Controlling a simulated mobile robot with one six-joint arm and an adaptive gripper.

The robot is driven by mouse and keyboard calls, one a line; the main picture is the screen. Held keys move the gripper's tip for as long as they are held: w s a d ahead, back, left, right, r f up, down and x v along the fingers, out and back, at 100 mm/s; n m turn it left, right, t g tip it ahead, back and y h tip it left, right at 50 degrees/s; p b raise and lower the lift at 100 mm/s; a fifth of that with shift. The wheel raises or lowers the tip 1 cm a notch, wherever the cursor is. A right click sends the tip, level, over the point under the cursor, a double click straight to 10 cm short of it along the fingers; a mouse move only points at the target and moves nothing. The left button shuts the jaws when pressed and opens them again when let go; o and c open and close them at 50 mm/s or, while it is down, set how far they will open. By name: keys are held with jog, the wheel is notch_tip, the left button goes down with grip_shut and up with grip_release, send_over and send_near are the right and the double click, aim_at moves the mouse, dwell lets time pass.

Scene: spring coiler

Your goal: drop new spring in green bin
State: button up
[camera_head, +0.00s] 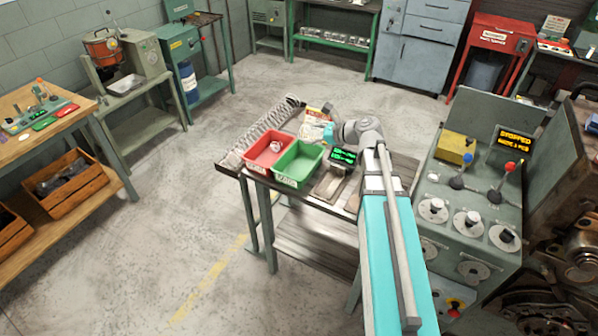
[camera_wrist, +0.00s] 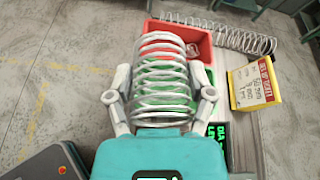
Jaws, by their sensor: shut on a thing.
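A wide metal coil spring (camera_wrist: 160,88) fills the middle of the wrist view, with my gripper (camera_wrist: 163,82) shut on it, one finger at each side. The green bin (camera_head: 299,164) sits on the bench in the head view. In the wrist view, green shows through and below the held coils, so the spring overlaps the bin there; its height above the bin is unclear.
A red bin (camera_head: 268,150) stands left of the green bin with something small and pale inside. A long coil (camera_head: 262,128) lies along the bench's left edge. A yellow and red box (camera_wrist: 252,84) and a green-lit display (camera_head: 343,155) are close by. The control console (camera_head: 470,190) stands right.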

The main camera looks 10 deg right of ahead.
jog(key=w+f+b, duration=1.1)
jog(key=f, duration=0.1)
jog(key=shift+w+f+b, duration=0.2)
jog(key=shift+f+b, duration=0.15)
jog(key=shift+f, duration=0.1)
jog(key=shift+d+f+b, duration=0.1)
jog(key=shift+f+b, duration=2.8)
jog(key=shift+b, duration=0.1)
jog(key=o, duration=1.1)
jog(key=shift+r, duration=0.2)
